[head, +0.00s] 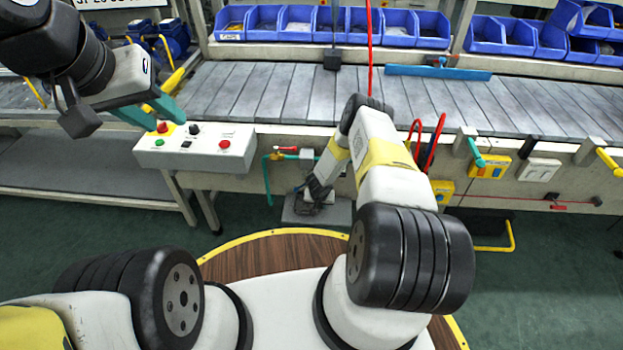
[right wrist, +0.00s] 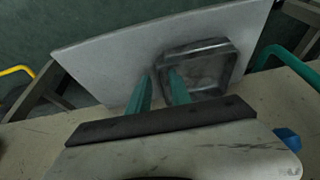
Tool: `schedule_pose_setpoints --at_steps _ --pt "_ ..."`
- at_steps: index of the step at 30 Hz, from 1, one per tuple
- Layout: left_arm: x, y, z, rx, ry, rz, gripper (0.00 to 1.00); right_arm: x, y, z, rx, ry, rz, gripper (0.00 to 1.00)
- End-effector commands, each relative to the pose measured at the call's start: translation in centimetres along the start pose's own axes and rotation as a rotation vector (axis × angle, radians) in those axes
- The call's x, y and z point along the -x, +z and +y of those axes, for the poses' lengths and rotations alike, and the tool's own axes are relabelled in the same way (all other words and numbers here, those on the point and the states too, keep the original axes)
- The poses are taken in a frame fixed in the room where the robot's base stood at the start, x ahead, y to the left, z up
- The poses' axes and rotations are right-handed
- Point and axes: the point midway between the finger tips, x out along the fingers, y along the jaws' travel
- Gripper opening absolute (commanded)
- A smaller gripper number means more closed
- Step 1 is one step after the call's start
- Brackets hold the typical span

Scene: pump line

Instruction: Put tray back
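A small square grey metal tray (right wrist: 222,62) with raised walls lies on a flat light-grey plate (right wrist: 100,60) in the right wrist view. In the head view the plate (head: 338,212) is low in front of the conveyor, and the tray is mostly hidden by my gripper. My right gripper (right wrist: 160,74) has its two teal fingertips apart, one on each side of the tray's left wall; firm contact cannot be seen. It also shows, dark, in the head view (head: 316,198). My left gripper (head: 160,112) is open and empty by the control box.
A control box (head: 194,148) with several buttons stands below my left gripper. A slatted conveyor (head: 270,92) runs across, with blue bins (head: 298,24) behind it. A red hose (head: 369,45) hangs near my right arm. A teal pipe (head: 267,180) is left of the plate.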

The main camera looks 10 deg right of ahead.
Motion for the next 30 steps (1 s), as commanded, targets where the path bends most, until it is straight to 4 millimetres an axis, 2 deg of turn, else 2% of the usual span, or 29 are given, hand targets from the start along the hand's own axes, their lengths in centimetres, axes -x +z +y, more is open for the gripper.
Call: schedule_pose_setpoints --at_steps 8,11,21,25,30 --pt "0.0 0.0 0.0 0.0 0.0 0.0 0.35 0.7 -0.2 0.0 0.0 0.0 0.0 0.25" --pt "0.0 0.0 0.0 0.0 0.0 0.0 0.35 2.1 -0.2 0.0 0.001 0.0 0.001 0.25" --pt "0.0 0.0 0.0 0.0 0.0 0.0 0.35 9.2 -0.2 0.0 0.002 0.0 0.001 0.25" --pt "0.0 0.0 0.0 0.0 0.0 0.0 0.35 11.1 -0.2 0.0 0.001 0.0 0.001 0.25" --pt "0.0 0.0 0.0 0.0 0.0 0.0 0.35 12.2 -0.1 0.0 0.0 0.0 0.0 0.25"
